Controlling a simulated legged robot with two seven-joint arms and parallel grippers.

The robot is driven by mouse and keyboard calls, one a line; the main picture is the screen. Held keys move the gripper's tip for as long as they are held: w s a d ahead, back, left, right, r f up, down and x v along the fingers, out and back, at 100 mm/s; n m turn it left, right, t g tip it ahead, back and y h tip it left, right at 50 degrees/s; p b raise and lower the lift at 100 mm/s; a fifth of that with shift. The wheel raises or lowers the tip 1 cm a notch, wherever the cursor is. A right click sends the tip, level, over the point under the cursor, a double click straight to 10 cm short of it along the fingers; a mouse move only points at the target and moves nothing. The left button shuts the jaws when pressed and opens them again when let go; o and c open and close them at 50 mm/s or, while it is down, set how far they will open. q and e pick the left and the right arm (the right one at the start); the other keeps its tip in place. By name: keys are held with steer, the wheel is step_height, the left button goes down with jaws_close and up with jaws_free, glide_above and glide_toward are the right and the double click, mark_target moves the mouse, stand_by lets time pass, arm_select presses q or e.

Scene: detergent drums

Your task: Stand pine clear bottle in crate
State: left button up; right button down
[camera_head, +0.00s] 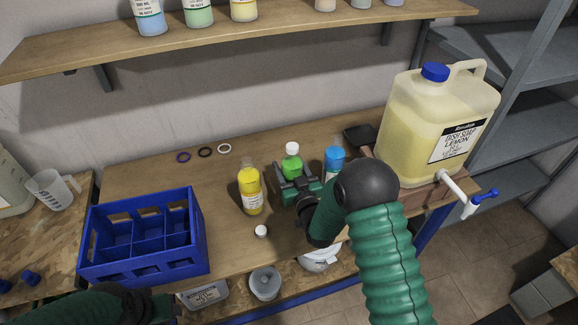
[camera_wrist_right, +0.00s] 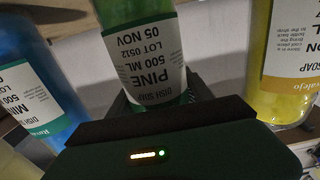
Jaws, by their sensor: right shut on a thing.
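The pine bottle (camera_head: 291,164), green with a white cap, stands upright on the bench. In the right wrist view its label reads PINE (camera_wrist_right: 156,75), and it sits between the fingers. My right gripper (camera_head: 296,184) is shut on it from the near side, hiding its lower part. The blue crate (camera_head: 145,268) stands at the bench's left, its compartments looking empty. My left gripper (camera_head: 163,306) is low at the bottom left, in front of the crate; its fingers are too unclear to read.
A yellow bottle (camera_head: 250,192) stands left of the pine bottle, a blue mint bottle (camera_head: 334,160) to its right. A loose white cap (camera_head: 261,231) lies in front. Several rings (camera_head: 205,152) lie behind. A large lemon soap drum (camera_head: 430,125) is at right. Bench is clear between crate and yellow bottle.

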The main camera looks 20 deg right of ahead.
steer(key=shift+c, duration=2.1)
jaws_free()
steer(key=s+f+g, duration=0.1)
steer(key=s, duration=0.3)
steer(key=s+g, duration=0.2)
steer(key=s, duration=0.2)
steer(key=s+f+g, duration=0.1)
steer(key=s, duration=0.3)
steer(key=shift+s+d+f+g+b, duration=0.15)
steer(key=shift+s+f+g+b, duration=0.2)
steer(key=shift+g, duration=0.05)
steer(key=s+g, duration=0.1)
steer(key=s+f+g, duration=0.1)
steer(key=shift+s+f, duration=0.1)
steer(key=shift+s, duration=0.3)
steer(key=s+g, duration=0.8)
steer(key=s, duration=0.8)
steer(key=shift+s+g+h, duration=0.3)
steer(key=shift+s, duration=0.1)
